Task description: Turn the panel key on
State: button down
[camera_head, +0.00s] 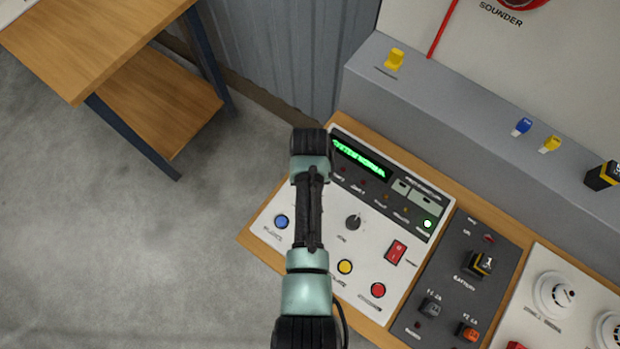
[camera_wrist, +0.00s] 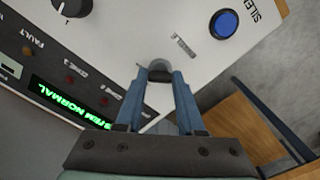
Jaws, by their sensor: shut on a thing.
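The control panel (camera_head: 325,268) is a white board with a dark strip, tilted in the head view. It also shows in the wrist view (camera_wrist: 125,35). The panel key (camera_wrist: 159,77) is a small dark piece at a round grey lock (camera_wrist: 159,64) near the panel edge. My gripper (camera_wrist: 160,73) has its two blue fingers closed on the key from both sides. How far the key is turned cannot be told. In the head view my arm covers the key and the fingertips.
The green display (camera_head: 360,158) reads SYSTEM NORMAL. A black knob (camera_head: 353,222), blue button (camera_head: 281,222), yellow button (camera_head: 345,267), red button (camera_head: 378,290) and red rocker switch (camera_head: 396,252) are close by. A grey ledge (camera_head: 450,100) rises behind; a wooden bench (camera_head: 85,40) stands left.

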jog(key=shift+r+m, duration=0.1)
jog(key=shift+m, duration=0.6)
jog(key=c, duration=0.5)
grip_release()
notch_tip(320, 180, up, 13)
jog(key=shift+f+b, duration=0.1)
jog(key=shift+b, duration=0.7)
